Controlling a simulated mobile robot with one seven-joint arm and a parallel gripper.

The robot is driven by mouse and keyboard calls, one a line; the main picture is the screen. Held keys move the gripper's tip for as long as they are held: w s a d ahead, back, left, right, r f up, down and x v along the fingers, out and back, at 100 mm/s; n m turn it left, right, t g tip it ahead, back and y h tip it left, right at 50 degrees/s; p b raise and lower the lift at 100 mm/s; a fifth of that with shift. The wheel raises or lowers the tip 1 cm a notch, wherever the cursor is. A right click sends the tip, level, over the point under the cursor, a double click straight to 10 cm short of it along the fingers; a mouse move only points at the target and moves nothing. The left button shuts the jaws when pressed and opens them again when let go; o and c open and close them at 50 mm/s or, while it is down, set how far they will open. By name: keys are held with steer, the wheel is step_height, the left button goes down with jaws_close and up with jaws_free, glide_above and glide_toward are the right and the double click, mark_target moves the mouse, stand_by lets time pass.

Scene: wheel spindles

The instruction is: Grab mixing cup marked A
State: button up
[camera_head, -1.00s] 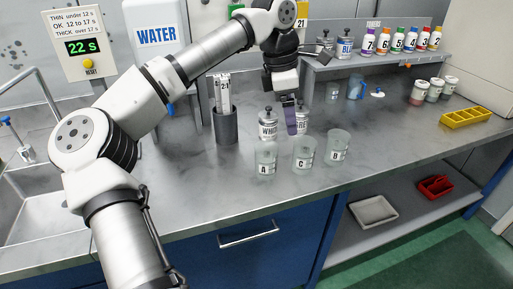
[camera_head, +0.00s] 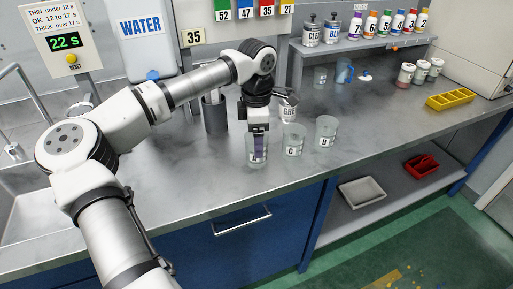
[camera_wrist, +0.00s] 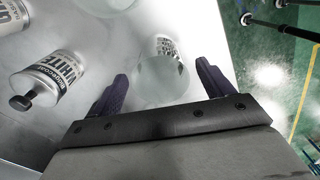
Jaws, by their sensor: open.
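Mixing cup A (camera_head: 257,164) is a clear upright cup near the front of the grey counter, leftmost of three. My gripper (camera_head: 259,152) is over it, pointing down, with its dark purple fingers overlapping the cup in the head view. In the wrist view my open gripper (camera_wrist: 162,71) has one finger on each side of a clear round cup (camera_wrist: 163,85), with gaps visible. Its label is seen only in part. Cup C (camera_head: 293,143) and cup B (camera_head: 326,131) stand to the right, apart from my gripper.
A can marked GRE (camera_head: 288,112) stands behind the cups. A white-labelled can (camera_wrist: 55,72) shows left in the wrist view. A grey cylinder (camera_head: 215,116) stands behind my arm. A yellow tray (camera_head: 450,101) is at right. The counter's front edge is close to cup A.

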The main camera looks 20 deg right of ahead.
steer(key=shift+f, duration=1.35)
steer(key=c, duration=1.1)
steer(key=shift+o, duration=0.2)
steer(key=shift+r, duration=0.1)
